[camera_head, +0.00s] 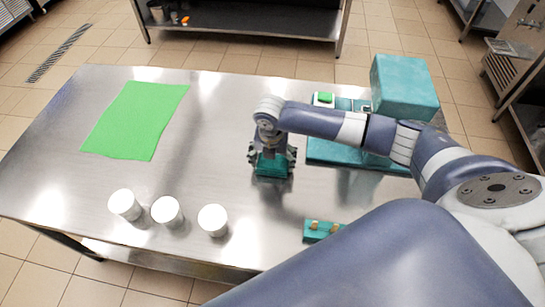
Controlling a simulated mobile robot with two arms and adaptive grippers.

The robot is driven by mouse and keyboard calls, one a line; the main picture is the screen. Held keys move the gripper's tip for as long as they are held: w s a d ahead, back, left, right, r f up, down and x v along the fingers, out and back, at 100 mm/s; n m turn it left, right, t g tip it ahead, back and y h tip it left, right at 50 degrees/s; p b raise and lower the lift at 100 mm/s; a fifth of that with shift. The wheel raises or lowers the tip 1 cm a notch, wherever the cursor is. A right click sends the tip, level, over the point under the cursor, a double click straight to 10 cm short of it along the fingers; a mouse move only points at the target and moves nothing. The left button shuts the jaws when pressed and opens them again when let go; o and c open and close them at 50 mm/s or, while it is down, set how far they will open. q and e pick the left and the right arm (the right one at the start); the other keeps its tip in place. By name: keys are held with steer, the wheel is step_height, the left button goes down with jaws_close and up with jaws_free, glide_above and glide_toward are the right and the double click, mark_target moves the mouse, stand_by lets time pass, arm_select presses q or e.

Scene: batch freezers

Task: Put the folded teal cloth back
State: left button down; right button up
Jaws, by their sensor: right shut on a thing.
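The folded teal cloth (271,170) appears as a small teal block near the middle of the steel table. My right gripper (271,158) is shut on it from above, and the fingers and wrist hide part of it. Whether the cloth touches the table or hangs just above it, I cannot tell. My left gripper is not in view.
A green cloth (135,119) lies flat at the left of the steel table (215,140). Three white cups, one of them here (213,220), stand at the front. A teal box (404,87) and a teal tray (325,152) are at right. A teal holder (318,231) sits in front.

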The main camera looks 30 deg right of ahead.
mark_target(271, 164)
steer(key=shift+f, duration=0.2)
steer(key=o, duration=1)
steer(key=shift+c, duration=0.2)
step_height(271, 164, up, 12)
steer(key=s+b, duration=0.1)
steer(key=shift+a+r, duration=0.15)
steer(key=shift+a, duration=0.3)
